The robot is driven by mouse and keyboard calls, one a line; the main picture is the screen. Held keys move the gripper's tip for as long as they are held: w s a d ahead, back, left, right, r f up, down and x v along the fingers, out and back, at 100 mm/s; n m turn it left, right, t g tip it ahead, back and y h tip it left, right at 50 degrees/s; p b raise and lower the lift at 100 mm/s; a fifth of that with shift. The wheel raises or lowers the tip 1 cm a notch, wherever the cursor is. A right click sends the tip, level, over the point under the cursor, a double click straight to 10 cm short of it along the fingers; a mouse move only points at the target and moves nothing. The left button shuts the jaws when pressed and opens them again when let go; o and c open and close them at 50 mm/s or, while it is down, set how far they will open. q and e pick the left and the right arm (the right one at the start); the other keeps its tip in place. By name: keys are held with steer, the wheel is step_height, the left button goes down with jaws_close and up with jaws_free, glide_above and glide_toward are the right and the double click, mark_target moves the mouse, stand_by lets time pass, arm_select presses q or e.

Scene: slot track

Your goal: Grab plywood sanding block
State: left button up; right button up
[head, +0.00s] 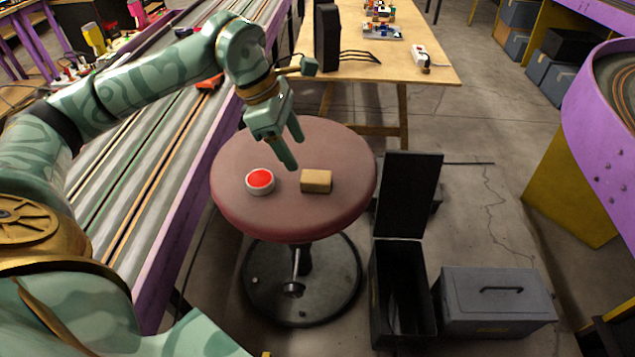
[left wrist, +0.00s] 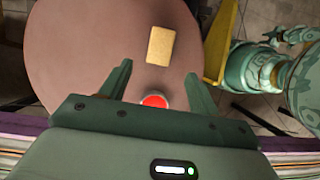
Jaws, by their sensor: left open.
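The plywood sanding block (head: 316,181) is a small tan block lying on the round reddish stool seat (head: 235,205), right of a red button with a pale rim (head: 260,181). My left gripper (head: 294,152) is open and empty above the seat, behind and a little left of the block in the head view. In the left wrist view the block (left wrist: 161,45) lies beyond the two spread fingertips (left wrist: 158,80), apart from them. The red button (left wrist: 155,100) shows between the fingers, partly hidden by the gripper's body. My right gripper is not in view.
A slot track with a purple side (head: 190,200) runs along the left. A wooden table (head: 432,68) stands behind the stool. An open black box (head: 402,300) and a closed grey case (head: 495,300) stand on the floor to the right. The seat around the block is clear.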

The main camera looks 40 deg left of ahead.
mark_target(314, 176)
arm_select(q)
steer(key=x, duration=0.3)
steer(key=shift+d, duration=0.1)
steer(key=x, duration=0.1)
steer(key=b+x, duration=0.1)
steer(key=x, duration=0.1)
steer(key=b+x, duration=0.1)
steer(key=x, duration=0.1)
steer(key=shift+w+d, duration=0.25)
steer(key=shift+w, duration=0.05)
steer(key=c, duration=1.1)
